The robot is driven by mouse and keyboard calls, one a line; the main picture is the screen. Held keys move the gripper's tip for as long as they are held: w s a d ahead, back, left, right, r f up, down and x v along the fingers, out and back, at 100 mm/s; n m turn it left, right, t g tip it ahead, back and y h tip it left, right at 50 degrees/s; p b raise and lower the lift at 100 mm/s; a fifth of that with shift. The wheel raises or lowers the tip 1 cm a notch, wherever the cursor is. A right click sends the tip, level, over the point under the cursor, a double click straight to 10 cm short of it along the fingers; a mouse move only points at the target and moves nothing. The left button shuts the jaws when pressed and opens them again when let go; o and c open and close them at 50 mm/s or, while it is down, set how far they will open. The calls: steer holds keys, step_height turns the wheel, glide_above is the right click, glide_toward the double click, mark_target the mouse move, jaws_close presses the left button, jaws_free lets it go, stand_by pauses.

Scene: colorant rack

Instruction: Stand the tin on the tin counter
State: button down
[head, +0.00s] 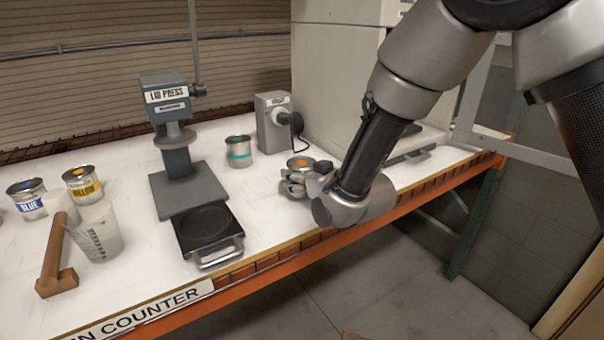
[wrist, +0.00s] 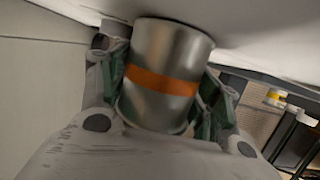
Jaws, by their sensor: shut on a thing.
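A silver tin with an orange band (wrist: 164,78) is between the fingers of my gripper (wrist: 160,90) in the wrist view. In the head view the tin's top with an orange spot (head: 300,163) shows just beyond my gripper (head: 299,182). The gripper is shut on the tin, with a finger pressed on each side. The tin is over the white counter (head: 283,226) near its front right part; whether its base touches the surface cannot be told. The front edge carries a sign ending in "N COUNTER" (head: 150,315).
A lid press (head: 178,150), a black-topped scale (head: 208,233) and a teal-banded tin (head: 239,151) stand left of my gripper. A small grey device (head: 275,122) stands behind it. Blue (head: 28,199) and yellow (head: 83,184) tins, a cup (head: 98,233) and a mallet (head: 55,262) are farther left.

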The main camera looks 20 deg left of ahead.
steer(key=shift+f, duration=0.2)
steer(key=shift+s+d+f, duration=0.2)
steer(key=shift+f, duration=0.25)
steer(key=shift+c, duration=1.7)
jaws_free()
steer(key=shift+f, duration=0.15)
steer(key=shift+r, duration=0.25)
steer(key=v, duration=0.8)
steer(key=r+v, duration=0.1)
steer(key=v, duration=0.2)
steer(key=shift+s+d+r, duration=0.1)
steer(key=shift+s+r, duration=0.05)
steer(key=shift+r, duration=0.1)
